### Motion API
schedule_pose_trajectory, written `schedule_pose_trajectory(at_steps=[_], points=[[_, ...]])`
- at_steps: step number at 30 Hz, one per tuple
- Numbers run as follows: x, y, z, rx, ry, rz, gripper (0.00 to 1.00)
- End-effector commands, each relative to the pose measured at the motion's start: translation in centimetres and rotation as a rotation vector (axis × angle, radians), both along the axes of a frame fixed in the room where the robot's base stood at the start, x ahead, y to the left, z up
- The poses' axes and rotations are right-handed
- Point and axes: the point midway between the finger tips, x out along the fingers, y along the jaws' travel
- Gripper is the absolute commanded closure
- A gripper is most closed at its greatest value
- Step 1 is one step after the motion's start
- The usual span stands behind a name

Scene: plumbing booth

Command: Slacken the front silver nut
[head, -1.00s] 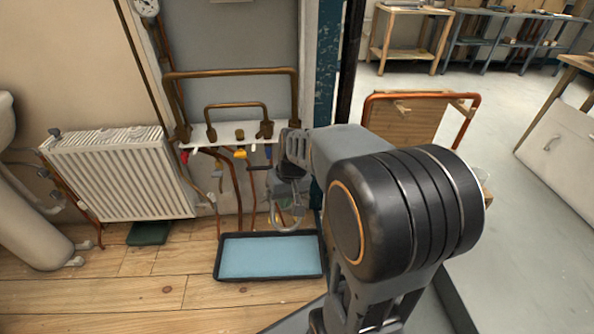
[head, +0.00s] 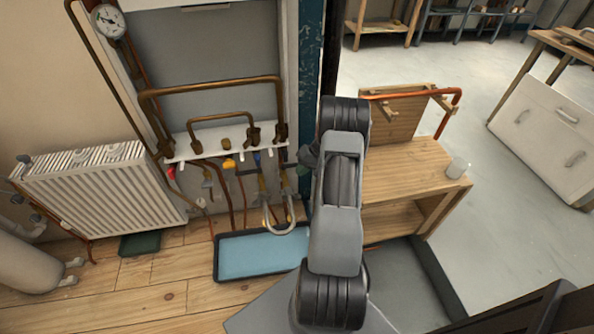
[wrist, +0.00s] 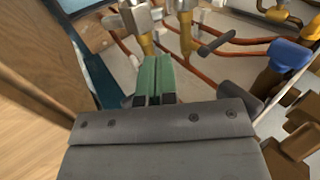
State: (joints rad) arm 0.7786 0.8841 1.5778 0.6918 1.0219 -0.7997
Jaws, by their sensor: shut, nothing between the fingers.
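My gripper (wrist: 153,75) has green fingers that are pressed together with nothing between them. In the wrist view, two silver nuts stand just beyond the fingertips: one at the left (wrist: 137,18) and one at the right (wrist: 180,6), cut by the top edge. Each sits by a brass-coloured pipe end. I cannot tell which one is the front nut. The fingers look apart from both. My arm hides most of the gripper there.
A white board (head: 210,147) carries brass pipes and coloured valve handles. A blue-lined tray (head: 250,268) lies on the floor below. A radiator (head: 100,190) stands left; a wooden bench (head: 400,175) stands right. In the wrist view, a blue handle (wrist: 290,52) and grey lever (wrist: 216,42) are close.

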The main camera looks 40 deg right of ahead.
Motion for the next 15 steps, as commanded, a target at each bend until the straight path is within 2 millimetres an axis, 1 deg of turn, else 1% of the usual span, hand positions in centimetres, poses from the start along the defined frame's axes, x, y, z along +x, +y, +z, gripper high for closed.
schedule_pose_trajectory(at_steps=[1,6,9,15], points=[[0.2,0.6,-1.1,0.003,0.003,0.001,1.0],[1.0,2.3,-3.8,0.002,0.002,0.0,1.0],[1.5,3.2,-5.3,0.001,0.003,0.001,1.0],[2.3,4.8,-7.6,0.001,0.003,0.002,1.0]])
